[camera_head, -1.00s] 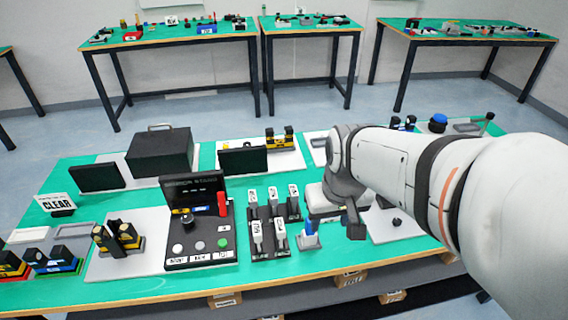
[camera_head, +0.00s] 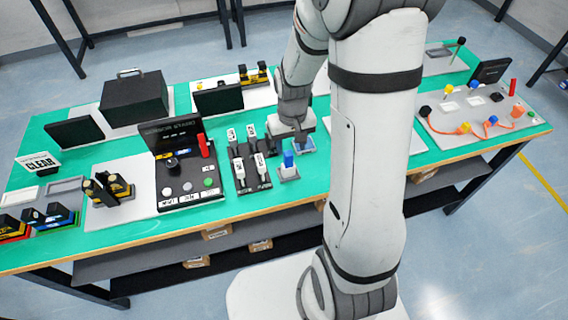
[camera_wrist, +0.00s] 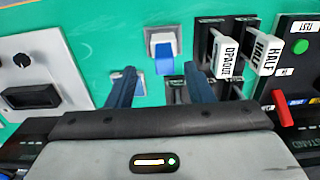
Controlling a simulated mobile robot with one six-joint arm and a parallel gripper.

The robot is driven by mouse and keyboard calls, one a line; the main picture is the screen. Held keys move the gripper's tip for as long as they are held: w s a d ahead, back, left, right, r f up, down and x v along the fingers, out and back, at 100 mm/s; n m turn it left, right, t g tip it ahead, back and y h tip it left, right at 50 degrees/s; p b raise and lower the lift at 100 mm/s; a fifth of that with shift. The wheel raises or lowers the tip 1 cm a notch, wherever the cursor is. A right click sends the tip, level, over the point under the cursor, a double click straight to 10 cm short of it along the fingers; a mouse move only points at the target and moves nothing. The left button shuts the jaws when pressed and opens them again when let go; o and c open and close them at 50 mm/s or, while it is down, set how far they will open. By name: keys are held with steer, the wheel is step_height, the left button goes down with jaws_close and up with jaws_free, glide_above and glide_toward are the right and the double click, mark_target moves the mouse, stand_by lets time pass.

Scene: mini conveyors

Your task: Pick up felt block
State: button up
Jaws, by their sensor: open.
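The felt block appears to be the small blue block (camera_head: 288,159), standing upright on a pale base (camera_head: 289,173) near the table's front edge. In the wrist view the blue block (camera_wrist: 164,62) shows ahead, beside a white part of its holder (camera_wrist: 161,37). My gripper (camera_head: 302,143) is just behind and slightly right of the block, low over the table. In the wrist view my gripper (camera_wrist: 160,72) is open, with its two dark blue fingers spread left and right of the block. I cannot tell the height gap.
A dark rack (camera_head: 262,183) with labelled white-handled paddles stands close left of the block. A black console (camera_head: 180,195) with a red lever (camera_head: 204,145) is farther left. A grey panel with a black knob (camera_wrist: 22,60) lies on the other side in the wrist view.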

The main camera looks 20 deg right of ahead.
mark_target(288, 153)
steer(key=shift+w+a+f+p, duration=0.1)
steer(key=shift+a+f+p, duration=0.05)
steer(key=shift+f, duration=0.95)
steer(key=shift+w+a+f+p, duration=0.1)
steer(key=shift+a+f+p, duration=0.05)
steer(key=shift+f, duration=0.9)
steer(key=shift+c, duration=0.2)
steer(key=c, duration=0.9)
